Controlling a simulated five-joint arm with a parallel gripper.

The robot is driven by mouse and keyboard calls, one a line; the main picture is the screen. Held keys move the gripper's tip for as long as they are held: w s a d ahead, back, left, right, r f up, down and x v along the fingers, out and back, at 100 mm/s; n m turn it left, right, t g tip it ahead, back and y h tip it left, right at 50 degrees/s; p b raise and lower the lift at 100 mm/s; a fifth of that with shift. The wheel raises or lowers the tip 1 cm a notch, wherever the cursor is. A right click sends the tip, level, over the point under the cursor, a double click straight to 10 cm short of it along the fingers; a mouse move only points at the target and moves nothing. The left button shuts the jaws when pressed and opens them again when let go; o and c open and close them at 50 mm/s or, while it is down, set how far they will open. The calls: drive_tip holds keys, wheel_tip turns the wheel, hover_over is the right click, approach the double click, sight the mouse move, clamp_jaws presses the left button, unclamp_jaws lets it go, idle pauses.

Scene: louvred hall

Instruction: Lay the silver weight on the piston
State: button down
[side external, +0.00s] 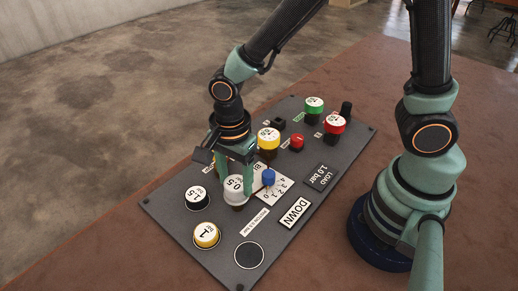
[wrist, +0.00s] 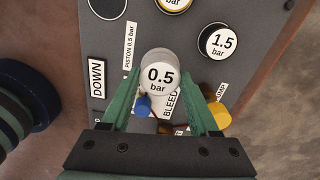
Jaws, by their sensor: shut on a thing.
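My gripper (side external: 236,178) is shut on the silver weight (side external: 236,189), a pale round piece whose top reads 0.5 bar. In the wrist view, the weight (wrist: 159,73) sits upright between the green fingertips of my gripper (wrist: 158,90). A small brownish part shows just below the weight in the side view; I cannot tell whether it is the piston or whether they touch. A label reading PISTON 0.5 bar (wrist: 131,46) lies beside the weight. A flat black circle with a pale outline (side external: 249,255) is at the panel's near end and is bare.
The dark panel (side external: 165,208) holds a black-sided 1.5 bar weight (side external: 196,197) and a yellow-sided weight (side external: 206,235) close by. A blue bleed knob (side external: 268,177) stands beside my gripper. Yellow (side external: 269,138), red (side external: 334,124) and green (side external: 313,106) capped controls stand farther back.

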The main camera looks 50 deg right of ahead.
sight(235, 183)
drive_tip(key=shift+f, duration=0.25)
drive_tip(key=shift+c, duration=0.7)
unclamp_jaws()
wheel_tip(235, 183, up, 12)
drive_tip(key=d+r+n+t, duration=0.2)
drive_tip(key=d+r+n, duration=0.1)
drive_tip(key=d+n, duration=0.4)
drive_tip(key=s+d+r+n+t, duration=0.1)
drive_tip(key=d+r+n+t, duration=0.2)
drive_tip(key=d+n, duration=0.5)
drive_tip(key=shift+d+n+t, duration=0.25)
drive_tip(key=shift+n+t, duration=0.05)
drive_tip(key=shift+n, duration=0.4)
